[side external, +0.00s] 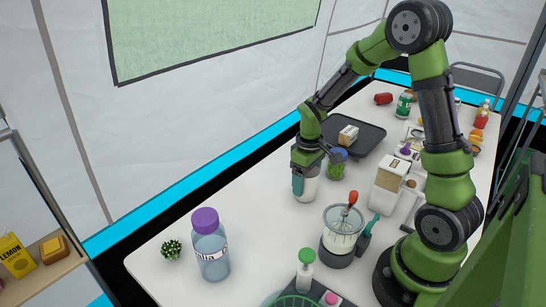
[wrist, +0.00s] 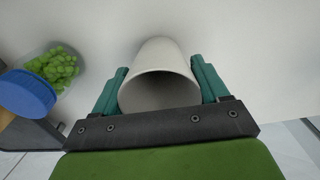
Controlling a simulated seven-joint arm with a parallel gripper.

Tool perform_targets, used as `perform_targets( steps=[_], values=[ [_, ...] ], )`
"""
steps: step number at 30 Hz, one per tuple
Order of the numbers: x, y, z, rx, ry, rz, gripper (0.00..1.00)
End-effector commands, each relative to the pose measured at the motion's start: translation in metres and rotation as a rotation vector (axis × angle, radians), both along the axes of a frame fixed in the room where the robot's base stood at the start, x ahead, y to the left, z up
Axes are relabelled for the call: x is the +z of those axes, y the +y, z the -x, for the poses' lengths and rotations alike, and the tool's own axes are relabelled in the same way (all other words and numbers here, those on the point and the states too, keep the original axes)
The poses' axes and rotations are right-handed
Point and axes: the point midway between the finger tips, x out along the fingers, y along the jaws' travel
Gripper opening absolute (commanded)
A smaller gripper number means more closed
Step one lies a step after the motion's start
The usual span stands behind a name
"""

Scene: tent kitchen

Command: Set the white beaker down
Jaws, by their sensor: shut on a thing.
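The white beaker (wrist: 160,58) is between the two teal fingers of my gripper (wrist: 160,92) in the wrist view, with its open mouth facing the camera. My gripper is shut on it. In the side external view the beaker (side external: 307,187) hangs under or stands below my gripper (side external: 306,178), over the white table (side external: 180,238). Its base is at or very near the table top; I cannot tell whether it touches. One finger covers part of its left side.
A jar with a blue lid (side external: 337,164) and green contents stands just right of the beaker, near a dark tray (side external: 365,139). A purple-capped bottle (side external: 210,245) is at front left. The table between bottle and beaker is clear.

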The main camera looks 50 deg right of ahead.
Motion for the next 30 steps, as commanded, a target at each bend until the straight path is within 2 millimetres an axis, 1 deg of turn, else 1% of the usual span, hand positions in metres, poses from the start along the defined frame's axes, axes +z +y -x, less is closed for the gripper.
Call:
perform_targets(
  steps=[4,5,9,10,17,20,23,26,30],
  values=[
    [-0.003,0.000,0.000,0.000,0.000,0.000,0.44],
    [-0.003,0.000,0.000,0.001,0.000,0.000,0.75],
    [-0.003,0.000,0.000,0.000,0.000,0.000,0.97],
    [-0.003,0.000,0.000,0.000,0.000,0.000,0.99],
    [-0.003,0.000,0.000,0.000,0.000,0.000,0.99],
    [0.001,0.000,-0.001,0.000,-0.002,0.001,0.99],
    [0.012,0.000,-0.001,0.000,-0.004,0.002,0.99],
    [0.032,0.000,-0.002,0.000,-0.007,0.003,0.99],
    [0.063,0.000,-0.002,0.001,-0.008,0.003,0.99]
  ],
)
